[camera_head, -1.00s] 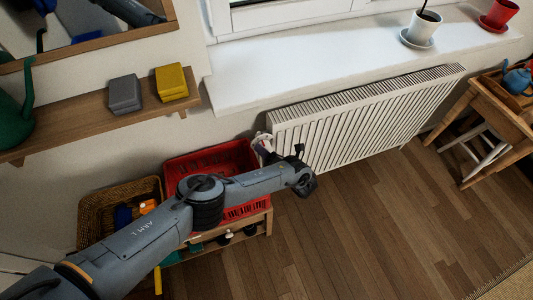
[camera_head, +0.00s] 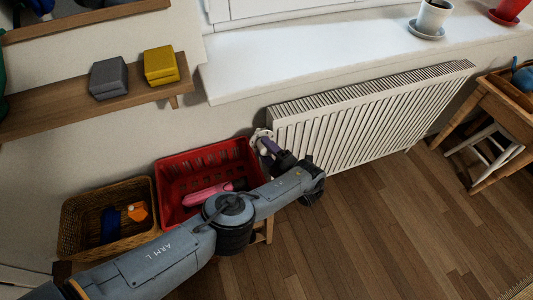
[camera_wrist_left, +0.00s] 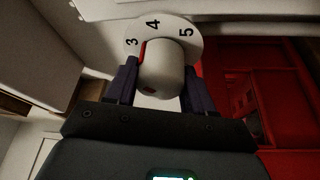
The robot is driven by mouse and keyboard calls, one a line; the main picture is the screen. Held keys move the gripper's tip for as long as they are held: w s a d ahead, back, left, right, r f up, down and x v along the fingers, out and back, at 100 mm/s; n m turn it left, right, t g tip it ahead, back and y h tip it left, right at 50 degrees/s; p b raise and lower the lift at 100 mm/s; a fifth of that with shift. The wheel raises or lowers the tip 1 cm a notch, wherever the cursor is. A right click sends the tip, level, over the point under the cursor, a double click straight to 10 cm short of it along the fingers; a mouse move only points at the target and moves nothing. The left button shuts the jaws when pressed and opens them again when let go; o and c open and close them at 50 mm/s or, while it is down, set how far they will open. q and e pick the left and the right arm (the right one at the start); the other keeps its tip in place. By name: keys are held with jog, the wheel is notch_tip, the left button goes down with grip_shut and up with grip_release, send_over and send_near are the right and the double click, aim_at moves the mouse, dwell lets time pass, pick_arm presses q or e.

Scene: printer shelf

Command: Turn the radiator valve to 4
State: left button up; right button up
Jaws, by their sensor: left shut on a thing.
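The white radiator valve sits at the left end of the radiator (camera_head: 370,115). In the left wrist view its round knob (camera_wrist_left: 163,72) stands between the two dark fingers of my left gripper (camera_wrist_left: 160,85), which is shut on it. Behind the knob is a white dial (camera_wrist_left: 172,25) with 3, 4 and 5 showing. A red mark (camera_wrist_left: 143,52) at the knob's left edge lies close to 3, left of 4. In the head view my left gripper (camera_head: 266,142) is at the valve, partly covering it. My right gripper is not in view.
A red crate (camera_head: 170,175) with a pink thing (camera_head: 205,193) and a wicker basket (camera_head: 75,215) stand left of the valve, close to my left arm. Above are a windowsill (camera_head: 290,70) and a wooden shelf (camera_head: 50,115) with boxes.

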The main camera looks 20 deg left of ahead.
pick_arm(q)
jog(key=m, duration=0.2)
jog(key=m+t+b, duration=0.1)
jog(key=m, duration=0.1)
jog(key=shift+f+y, duration=0.2)
jog(key=shift+y, duration=0.1)
jog(key=shift+r+m+t+b, duration=0.15)
jog(key=shift+m+t+b, duration=0.4)
jog(key=shift+m+t, duration=0.95)
jog(key=shift+m+g, duration=0.4)
jog(key=shift+m, duration=0.2)
jog(key=o, duration=1)
jog(key=shift+r, duration=0.1)
